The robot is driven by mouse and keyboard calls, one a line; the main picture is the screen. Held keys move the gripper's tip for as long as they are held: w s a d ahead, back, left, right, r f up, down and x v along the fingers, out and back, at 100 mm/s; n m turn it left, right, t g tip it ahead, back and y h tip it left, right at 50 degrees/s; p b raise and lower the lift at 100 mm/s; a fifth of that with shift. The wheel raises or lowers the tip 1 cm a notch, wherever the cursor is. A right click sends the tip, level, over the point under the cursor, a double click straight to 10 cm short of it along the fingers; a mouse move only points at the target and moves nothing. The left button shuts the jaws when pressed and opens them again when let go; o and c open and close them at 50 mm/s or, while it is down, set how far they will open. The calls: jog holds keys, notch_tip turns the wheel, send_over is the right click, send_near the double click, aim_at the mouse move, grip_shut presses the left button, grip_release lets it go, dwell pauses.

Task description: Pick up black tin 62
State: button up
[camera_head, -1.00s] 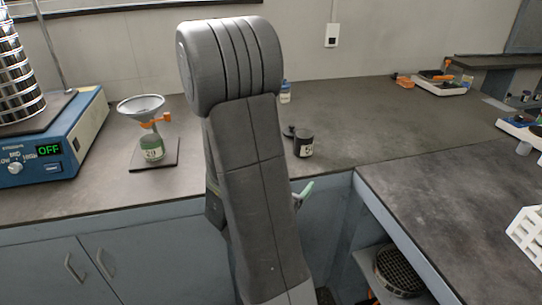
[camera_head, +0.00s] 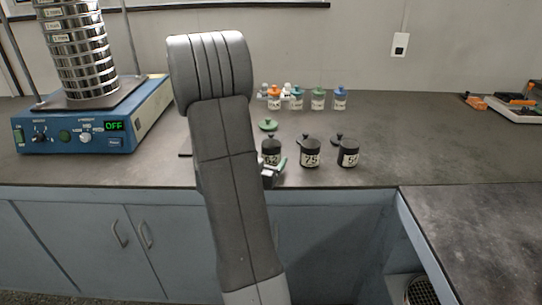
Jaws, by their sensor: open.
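A black tin (camera_head: 271,148) stands upright on the counter just right of my arm; its pale label is partly covered and seems to read 62. A black tin labelled 75 (camera_head: 310,154) stands to its right. Another black tin (camera_head: 348,154) stands further right, its number unclear. The rest of the gripper is hidden behind my arm. It appears empty, and I cannot tell whether it touches the tin.
A blue sieve shaker (camera_head: 88,125) with a stack of metal sieves (camera_head: 80,55) stands at left, its display reading OFF. Several small bottles (camera_head: 318,98) stand at the back. A green-topped item (camera_head: 268,125) stands behind the leftmost tin. The counter at right is mostly clear.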

jog(key=shift+w+d, duration=0.25)
jog(key=shift+w, duration=0.3)
jog(key=c, duration=1.1)
